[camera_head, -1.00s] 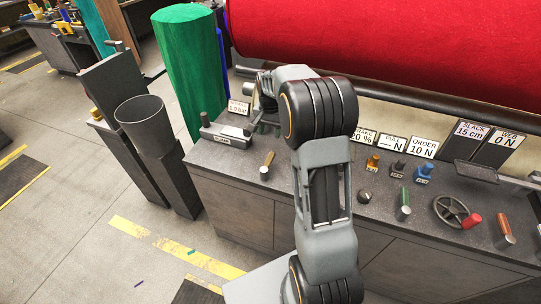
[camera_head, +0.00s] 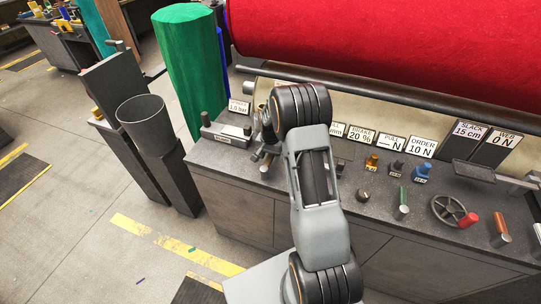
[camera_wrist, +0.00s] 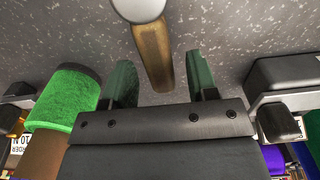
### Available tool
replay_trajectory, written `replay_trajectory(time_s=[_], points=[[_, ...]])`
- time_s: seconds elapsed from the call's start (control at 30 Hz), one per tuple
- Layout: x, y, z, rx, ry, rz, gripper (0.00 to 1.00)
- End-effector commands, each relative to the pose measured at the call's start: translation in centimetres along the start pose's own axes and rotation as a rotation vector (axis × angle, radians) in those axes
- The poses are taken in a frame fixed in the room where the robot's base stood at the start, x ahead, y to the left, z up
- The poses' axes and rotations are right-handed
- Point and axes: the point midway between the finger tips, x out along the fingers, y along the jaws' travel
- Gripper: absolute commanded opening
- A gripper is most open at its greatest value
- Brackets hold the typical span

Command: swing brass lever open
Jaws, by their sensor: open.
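The brass lever (camera_wrist: 152,55) shows in the wrist view as a tan-brass bar fixed to a pale round hub (camera_wrist: 138,8) on the speckled dark console top. My gripper (camera_wrist: 160,62) is open. Its two dark green fingers lie either side of the bar's free end in the picture, with gaps on both sides. I cannot tell whether the fingers reach down to the bar's height. In the head view my gripper (camera_head: 262,151) is at the console's left part, and the lever there is mostly hidden behind it.
A grey block with an upright handle (camera_head: 226,133) stands close left of my gripper. Right of my arm are a small black knob (camera_head: 363,195), a green-handled lever (camera_head: 403,201) and a handwheel (camera_head: 454,211). A large red roll (camera_head: 400,45) hangs behind the console.

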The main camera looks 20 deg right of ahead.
Motion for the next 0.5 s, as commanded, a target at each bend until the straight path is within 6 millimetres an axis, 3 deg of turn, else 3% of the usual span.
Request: replay_trajectory(time_s=[0.33, 0.5], points=[[0.27, 0.01, 0.02, 0.000, 0.000, 0.000, 0.53], [0.25, 0.01, 0.01, 0.000, 0.000, 0.000, 0.37]])
